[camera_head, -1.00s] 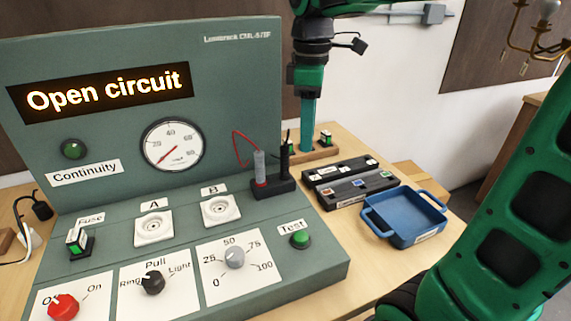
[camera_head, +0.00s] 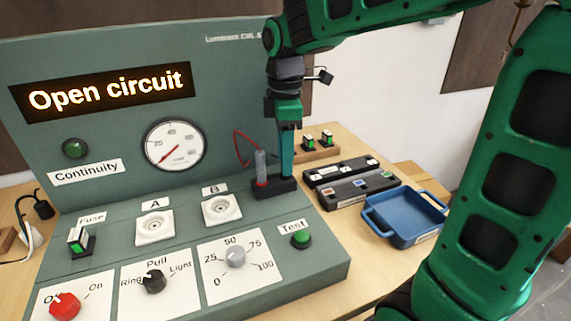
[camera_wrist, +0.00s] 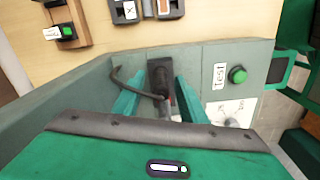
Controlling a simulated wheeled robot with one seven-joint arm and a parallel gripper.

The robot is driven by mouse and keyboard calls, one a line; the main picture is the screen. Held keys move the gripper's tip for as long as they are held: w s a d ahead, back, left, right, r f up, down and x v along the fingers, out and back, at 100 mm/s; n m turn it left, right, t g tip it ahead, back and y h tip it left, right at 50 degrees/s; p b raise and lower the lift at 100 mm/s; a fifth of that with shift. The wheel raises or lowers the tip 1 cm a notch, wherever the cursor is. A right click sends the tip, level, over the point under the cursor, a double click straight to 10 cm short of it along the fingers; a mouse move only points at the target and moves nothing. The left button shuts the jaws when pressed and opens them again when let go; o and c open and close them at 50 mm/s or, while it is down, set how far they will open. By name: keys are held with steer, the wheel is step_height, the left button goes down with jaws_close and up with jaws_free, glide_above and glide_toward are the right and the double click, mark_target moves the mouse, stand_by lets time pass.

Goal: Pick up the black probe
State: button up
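The black probe (camera_wrist: 162,82) shows dark between my fingers in the wrist view, standing in the black holder (camera_head: 263,192) on the bench. My finger hides it in the head view. A dark curved cable (camera_wrist: 122,78) runs to it. My gripper (camera_head: 286,172) points down over the holder's right part. In the wrist view, my gripper (camera_wrist: 158,92) has its two teal fingers apart, one on each side of the probe. I cannot tell whether they touch it. A grey probe with a red base (camera_head: 261,168) and red lead stands just left.
The panel (camera_head: 95,95) reads "Open circuit" and rises behind the holder. Sockets, knobs and a green Test button (camera_head: 301,238) lie in front. A black case (camera_head: 358,189) and a blue tray (camera_head: 440,215) lie to the right. A wooden block with fuses (camera_head: 322,148) stands behind.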

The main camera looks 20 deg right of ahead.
step_height(320, 180, down, 2)
jaws_close()
steer(key=shift+r, duration=0.1)
